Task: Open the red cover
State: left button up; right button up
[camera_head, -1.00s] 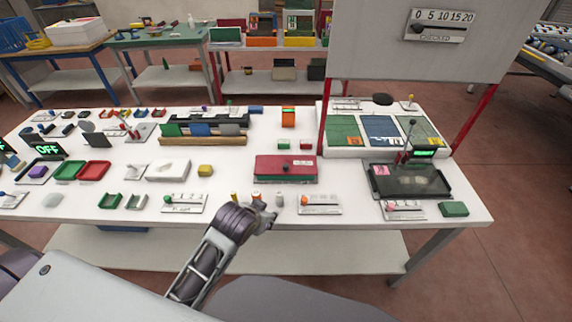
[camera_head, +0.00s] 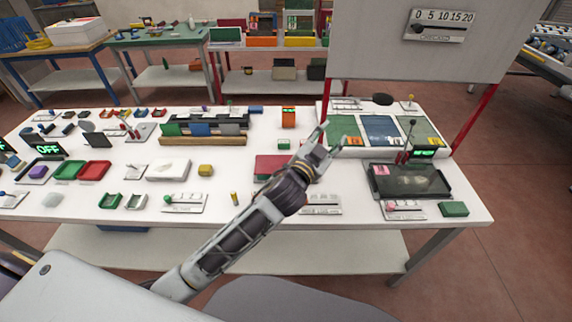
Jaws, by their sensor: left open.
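The red cover (camera_head: 270,165) is a flat red lid on a box near the middle of the white table. It looks closed, but my left arm hides its right and front parts, and its dark knob is hidden. My left gripper (camera_head: 333,131) is open and empty, with its fingers spread. In the picture it is above and to the right of the red cover, over the back right of the table. I cannot tell its exact height. My right gripper is not in view.
A green and blue panel unit (camera_head: 382,130) stands at the back right, beside a red post (camera_head: 474,118). A dark tray (camera_head: 408,181) lies at the right. A slider plate (camera_head: 322,206) is partly behind my arm.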

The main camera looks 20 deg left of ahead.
pick_arm(q)
jog(key=d+r+m+h, duration=0.5)
jog(key=d+r, duration=0.2)
jog(key=s+d+r+m+g+h, duration=0.1)
jog(key=s+d+m+g+h, duration=0.35)
jog(key=d+m+g, duration=0.35)
jog(key=s+d+r+m+g+h, duration=0.1)
jog(key=s+d+m+g+h, duration=0.2)
jog(key=d+m+g+h, duration=0.5)
jog(key=a+f+m+g+y, duration=0.3)
jog(key=a+f+m+y, duration=0.3)
jog(key=f+m+y, duration=0.4)
jog(key=w+a+f+y, duration=0.4)
jog(key=a+f, duration=0.1)
jog(key=a, duration=0.3)
jog(key=w+a+r+n+y, duration=0.1)
jog(key=w+a+y, duration=0.2)
jog(key=a, duration=0.8)
jog(key=w+a+n+t+y, duration=0.1)
jog(key=w+a+y, duration=0.3)
jog(key=a, duration=0.7)
jog(key=shift+w+a+r+n+t+y, duration=0.2)
jog(key=shift+r+n+t+y, duration=0.15)
jog(key=shift+y, duration=0.4)
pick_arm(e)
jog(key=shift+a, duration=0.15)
